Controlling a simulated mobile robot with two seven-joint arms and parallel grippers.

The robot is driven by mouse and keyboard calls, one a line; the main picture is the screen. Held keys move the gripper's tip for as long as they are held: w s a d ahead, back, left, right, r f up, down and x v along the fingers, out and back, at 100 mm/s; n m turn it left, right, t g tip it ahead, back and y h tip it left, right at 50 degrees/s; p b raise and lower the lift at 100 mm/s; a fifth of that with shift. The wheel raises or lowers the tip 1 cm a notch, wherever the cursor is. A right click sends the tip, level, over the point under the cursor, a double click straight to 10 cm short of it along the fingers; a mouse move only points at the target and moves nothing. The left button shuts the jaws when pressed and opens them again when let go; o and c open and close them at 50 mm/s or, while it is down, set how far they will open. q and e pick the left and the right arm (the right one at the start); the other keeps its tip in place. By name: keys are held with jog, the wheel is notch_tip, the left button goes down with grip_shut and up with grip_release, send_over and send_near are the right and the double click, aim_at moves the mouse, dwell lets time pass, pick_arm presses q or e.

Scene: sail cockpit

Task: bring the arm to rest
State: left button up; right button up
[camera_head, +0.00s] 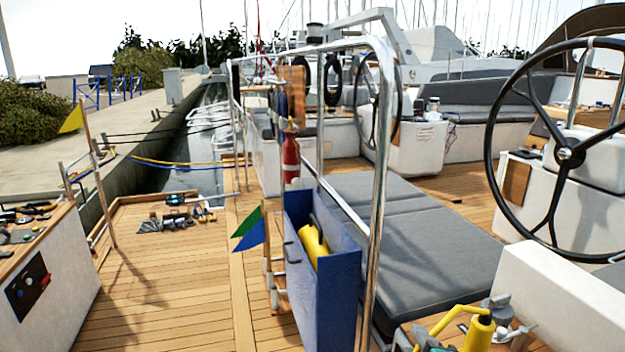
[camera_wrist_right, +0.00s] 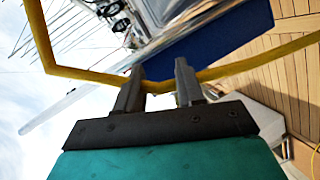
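In the right wrist view, my right gripper (camera_wrist_right: 158,75) shows its two dark fingers standing apart on a dark bar, with a teal body below. A bent yellow tube (camera_wrist_right: 250,63) crosses the picture at the fingertips. I cannot tell whether it touches the fingers. In the head view, a bent yellow tube (camera_head: 438,322) and a yellow cylinder (camera_head: 481,335) show at the bottom edge, among grey and teal parts. The right gripper's outline is hard to separate there. My left gripper is not in view.
A blue bin (camera_head: 335,285) with a yellow object stands beside the steel rail (camera_head: 379,190). A grey cushioned bench (camera_head: 425,235) and black steering wheel (camera_head: 563,153) are to the right. Tools (camera_head: 177,217) lie on the deck at left. The deck's front left (camera_head: 165,295) is clear.

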jog(key=s+d+f+m+g, duration=0.15)
jog(key=s+m+g, duration=0.25)
jog(key=s, duration=0.5)
jog(key=s+f+m+g, duration=0.3)
jog(key=s+m, duration=0.2)
jog(key=s, duration=0.3)
jog(key=s+d+f+m+g, duration=0.1)
jog(key=s+f+m+g, duration=0.25)
jog(key=s, duration=0.55)
jog(key=w+a+f+t+y, duration=0.1)
jog(key=w+a+f+t, duration=0.2)
jog(key=w+f+t, duration=0.3)
jog(key=shift+w+f+y+p, duration=0.4)
jog(key=shift+w+f+p, duration=0.05)
jog(key=shift+w+f, duration=0.1)
